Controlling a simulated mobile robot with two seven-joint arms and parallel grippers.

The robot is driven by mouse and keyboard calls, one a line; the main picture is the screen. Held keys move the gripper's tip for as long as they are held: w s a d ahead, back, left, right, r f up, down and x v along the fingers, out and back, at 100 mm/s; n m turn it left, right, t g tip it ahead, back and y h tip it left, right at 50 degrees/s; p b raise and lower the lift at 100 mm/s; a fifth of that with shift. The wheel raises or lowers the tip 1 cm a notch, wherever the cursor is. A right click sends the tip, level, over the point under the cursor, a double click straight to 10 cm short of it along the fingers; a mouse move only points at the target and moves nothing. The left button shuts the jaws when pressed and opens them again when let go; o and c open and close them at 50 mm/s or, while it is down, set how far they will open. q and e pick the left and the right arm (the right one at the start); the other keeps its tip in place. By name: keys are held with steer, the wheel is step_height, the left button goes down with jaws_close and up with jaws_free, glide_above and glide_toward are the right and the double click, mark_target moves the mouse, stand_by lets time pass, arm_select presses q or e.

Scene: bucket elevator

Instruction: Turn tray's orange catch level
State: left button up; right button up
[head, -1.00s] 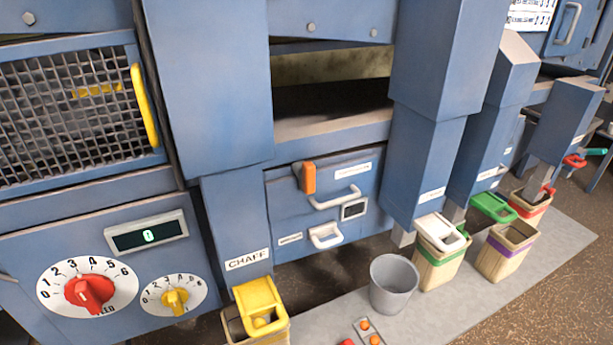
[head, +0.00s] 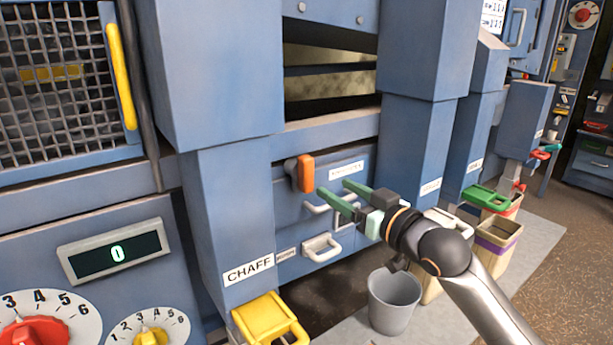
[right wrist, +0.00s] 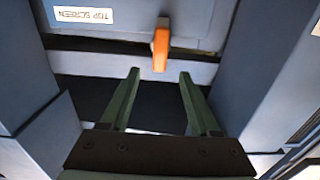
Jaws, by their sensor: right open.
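The orange catch (head: 306,173) is on the upper left of the blue tray front (head: 288,216), and its orange part stands upright, not level. In the right wrist view the catch (right wrist: 161,48) lies just beyond the fingertips, in line with the gap between them. My right gripper (head: 335,188) is open and empty, its green fingers pointing at the tray front a little right of the catch. In the right wrist view the gripper (right wrist: 159,73) touches nothing that I can see. My left gripper is not in view.
White handles (head: 322,248) stick out of the tray front below the catch. Blue ducts stand on both sides, the left one marked CHAFF (head: 248,271).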

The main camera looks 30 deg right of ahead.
mark_target(310, 174)
steer(key=w, duration=0.3)
steer(key=w+a, duration=0.1)
steer(key=w, duration=0.7)
steer(key=shift+a, duration=0.3)
jaws_close()
